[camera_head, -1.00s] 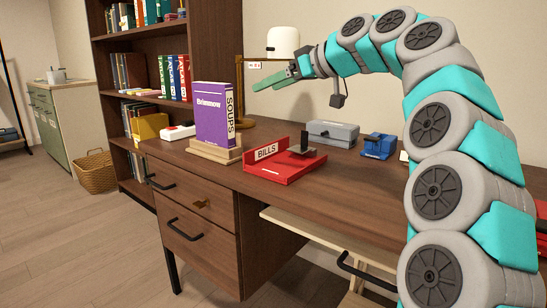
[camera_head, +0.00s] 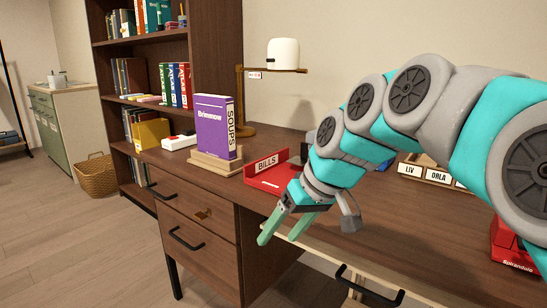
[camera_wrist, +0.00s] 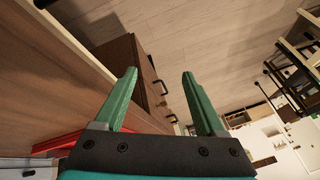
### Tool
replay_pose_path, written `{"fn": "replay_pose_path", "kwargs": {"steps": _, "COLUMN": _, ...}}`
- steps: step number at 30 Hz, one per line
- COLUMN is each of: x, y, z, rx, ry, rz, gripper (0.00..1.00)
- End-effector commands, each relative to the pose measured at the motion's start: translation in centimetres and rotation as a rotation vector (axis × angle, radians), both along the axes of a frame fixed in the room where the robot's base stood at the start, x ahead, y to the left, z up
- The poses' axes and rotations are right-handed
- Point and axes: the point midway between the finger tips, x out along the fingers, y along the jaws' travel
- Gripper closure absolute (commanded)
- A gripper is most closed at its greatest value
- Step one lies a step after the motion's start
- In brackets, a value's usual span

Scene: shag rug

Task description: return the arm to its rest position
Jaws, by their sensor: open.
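My gripper (camera_head: 288,228) is in front of the desk, by its front edge, with its green fingers pointing down and to the left in the head view. The fingers are apart and nothing is between them. In the wrist view my gripper (camera_wrist: 160,85) also shows open and empty, with the wooden floor beyond it. My teal and grey arm is bent, coming in from the right and covering part of the desk.
The desk (camera_head: 350,245) holds a red BILLS tray (camera_head: 265,184), a purple book (camera_head: 214,128) on a wooden stand (camera_head: 216,163), and a wooden LIV/ORLA holder (camera_head: 425,172).

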Motion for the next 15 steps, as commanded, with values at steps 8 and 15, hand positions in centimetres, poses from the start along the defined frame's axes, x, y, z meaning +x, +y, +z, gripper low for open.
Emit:
{"fn": "replay_pose_path", "kwargs": {"steps": 8, "x": -11.5, "y": -5.9, "z": -8.7, "rx": -0.201, "ry": 0.247, "rz": -0.189, "gripper": 0.28}}
{"fn": "replay_pose_path", "kwargs": {"steps": 15, "x": -21.1, "y": -11.1, "z": -14.4, "rx": -0.351, "ry": 0.421, "rz": -0.363, "gripper": 0.28}}
